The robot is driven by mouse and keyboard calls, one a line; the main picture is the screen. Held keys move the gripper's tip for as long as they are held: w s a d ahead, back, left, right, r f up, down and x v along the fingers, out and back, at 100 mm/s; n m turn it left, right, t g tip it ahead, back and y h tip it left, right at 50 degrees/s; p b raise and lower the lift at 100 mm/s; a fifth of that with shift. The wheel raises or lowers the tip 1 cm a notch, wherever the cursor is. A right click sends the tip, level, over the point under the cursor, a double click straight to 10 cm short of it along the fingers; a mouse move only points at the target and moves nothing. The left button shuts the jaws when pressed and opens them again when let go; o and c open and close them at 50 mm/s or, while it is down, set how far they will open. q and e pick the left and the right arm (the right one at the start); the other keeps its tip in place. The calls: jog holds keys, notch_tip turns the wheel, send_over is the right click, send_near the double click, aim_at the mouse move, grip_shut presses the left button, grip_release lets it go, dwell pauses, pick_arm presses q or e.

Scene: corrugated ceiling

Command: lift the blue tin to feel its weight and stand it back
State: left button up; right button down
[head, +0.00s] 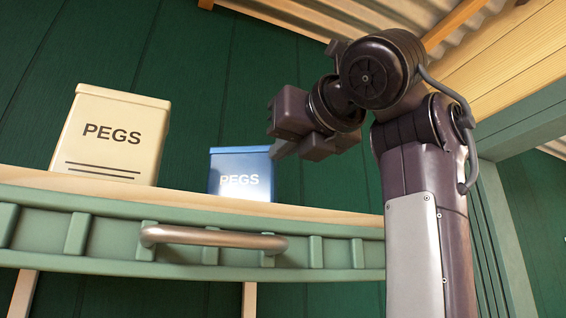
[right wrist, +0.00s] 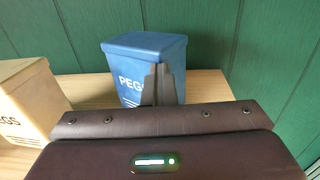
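The blue tin (head: 240,174), marked PEGS, stands upright on the wooden shelf in the head view. It also shows in the right wrist view (right wrist: 124,62), where my fingers hide part of its front and lettering. My right gripper (head: 282,150) is beside the tin's upper right edge in the head view. In the right wrist view its fingers (right wrist: 164,84) are close together with no gap between them and nothing held. They overlap the tin in the picture; I cannot tell if they touch it. My left gripper is in neither view.
A cream tin (head: 112,135), also marked PEGS, stands on the shelf (head: 320,214) left of the blue one. A metal handle (head: 214,237) juts from the green front below. A green plank wall (head: 220,60) is behind. Shelf right of the blue tin is bare.

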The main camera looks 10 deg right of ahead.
notch_tip(320, 180, up, 17)
jog(key=p, duration=0.6)
jog(key=shift+f, duration=0.2)
jog(key=shift+c, duration=2.2)
grip_release()
jog(key=shift+s, duration=0.1)
